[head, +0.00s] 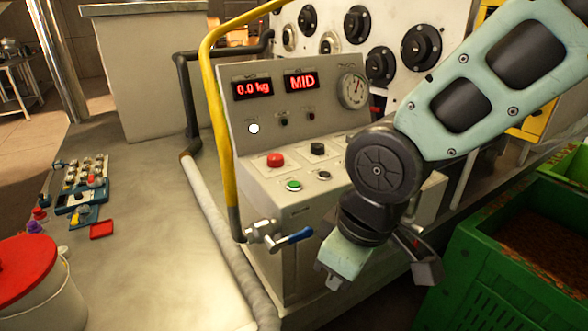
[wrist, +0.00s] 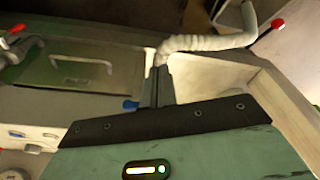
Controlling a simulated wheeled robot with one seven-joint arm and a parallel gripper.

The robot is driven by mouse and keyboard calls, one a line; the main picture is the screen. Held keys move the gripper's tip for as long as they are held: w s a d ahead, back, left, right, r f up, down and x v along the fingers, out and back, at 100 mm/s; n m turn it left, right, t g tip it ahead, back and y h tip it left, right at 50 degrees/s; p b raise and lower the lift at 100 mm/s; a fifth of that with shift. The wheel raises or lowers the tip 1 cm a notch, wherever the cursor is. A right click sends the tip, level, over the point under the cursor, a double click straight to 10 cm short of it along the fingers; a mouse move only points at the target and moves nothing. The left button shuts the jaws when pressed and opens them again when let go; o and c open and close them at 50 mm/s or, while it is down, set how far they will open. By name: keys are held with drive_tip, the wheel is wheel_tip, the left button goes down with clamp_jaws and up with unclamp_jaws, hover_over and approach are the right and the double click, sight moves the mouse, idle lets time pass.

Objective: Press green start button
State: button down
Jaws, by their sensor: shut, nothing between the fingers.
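The green start button (head: 293,186) is a small green disc in a pale ring on the sloped top of the grey control console (head: 265,215). A larger red button (head: 275,160) sits just behind it, with a black knob (head: 317,148) and a small black button (head: 324,175) to the right. My gripper (head: 333,283) is low in front of the console, to the right of and below the green button, apart from it. Its dark fingers (wrist: 160,88) are together and empty in the wrist view. I cannot make out the green button clearly in the wrist view.
A blue-handled valve (head: 292,237) juts from the console front, close to my gripper. A yellow pipe (head: 218,120) rises at the console's left. Green crates (head: 480,240) stand at right. A pale hose (head: 212,225) runs along the floor platform.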

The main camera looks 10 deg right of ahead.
sight(298, 186)
drive_tip(key=w+r+n+t+y+p, duration=0.1)
drive_tip(key=w+r+n+t+p, duration=0.1)
drive_tip(key=w+r+p, duration=0.2)
drive_tip(key=w+r+n+t+y+p, duration=0.1)
drive_tip(key=w+r+p, duration=0.3)
drive_tip(key=w, duration=0.7)
drive_tip(key=w+a+r+n+t+y+p, duration=0.1)
drive_tip(key=w+r+n+t+p, duration=0.2)
drive_tip(key=w+p, duration=0.5)
drive_tip(key=shift+r+n, duration=0.3)
drive_tip(key=shift+r, duration=0.5)
drive_tip(key=shift+f, duration=0.15)
wheel_tip(298, 186, down, 9)
drive_tip(key=b, duration=0.6)
drive_tip(key=shift+r+b, duration=0.2)
drive_tip(key=shift+b, duration=0.2)
drive_tip(key=shift+f, duration=0.1)
drive_tip(key=shift+f+b, duration=0.3)
drive_tip(key=shift+b, duration=0.2)
